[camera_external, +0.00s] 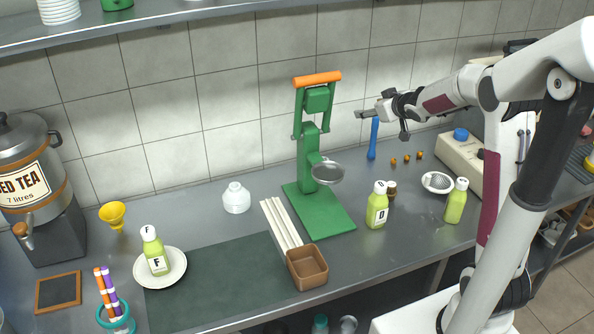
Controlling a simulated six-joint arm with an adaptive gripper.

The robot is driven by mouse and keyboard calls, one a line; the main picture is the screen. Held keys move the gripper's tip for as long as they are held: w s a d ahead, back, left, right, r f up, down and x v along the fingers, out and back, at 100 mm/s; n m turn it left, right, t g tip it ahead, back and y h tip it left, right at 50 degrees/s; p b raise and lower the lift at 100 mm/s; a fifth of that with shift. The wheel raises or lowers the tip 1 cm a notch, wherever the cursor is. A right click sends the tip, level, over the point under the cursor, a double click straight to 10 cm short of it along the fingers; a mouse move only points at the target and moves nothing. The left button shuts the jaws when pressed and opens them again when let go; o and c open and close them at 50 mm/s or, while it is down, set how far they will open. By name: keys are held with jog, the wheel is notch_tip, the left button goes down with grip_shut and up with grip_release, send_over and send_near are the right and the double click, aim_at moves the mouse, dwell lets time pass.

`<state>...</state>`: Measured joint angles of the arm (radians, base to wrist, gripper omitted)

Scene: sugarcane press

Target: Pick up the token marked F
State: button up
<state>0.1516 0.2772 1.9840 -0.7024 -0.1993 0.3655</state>
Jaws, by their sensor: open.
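The thing marked F is a bottle (157,258) of pale green liquid with a white cap and a white label, both lettered F. It stands upright on a white plate (178,276) at the lower left. My gripper (362,114) is open and empty, raised above the counter at the right of the green press. It points left and is far from the F bottle. I see no separate flat token marked F.
A green press (318,185) with an orange handle stands between my gripper and the F bottle. White sticks (281,224) and a brown box (307,268) lie left of it. Bottle D (377,208) and another green bottle (456,203) stand right.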

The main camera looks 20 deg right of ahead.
jog(key=w+a+f+n+y, duration=0.1)
jog(key=w+a+f+y, duration=0.2)
jog(key=f, duration=0.5)
jog(key=w+a+f+n+y, duration=0.2)
jog(key=w+a+f+y, duration=0.1)
jog(key=f, duration=0.6)
jog(key=shift+w+a+f+y, duration=0.25)
jog(key=shift+w+y, duration=0.25)
jog(key=shift+w, duration=0.75)
jog(key=shift+f, duration=0.1)
jog(key=shift+f, duration=2.85)
jog(key=shift+f, duration=0.1)
jog(key=shift+f, duration=0.4)
jog(key=shift+x, duration=2.45)
jog(key=shift+f, duration=0.15)
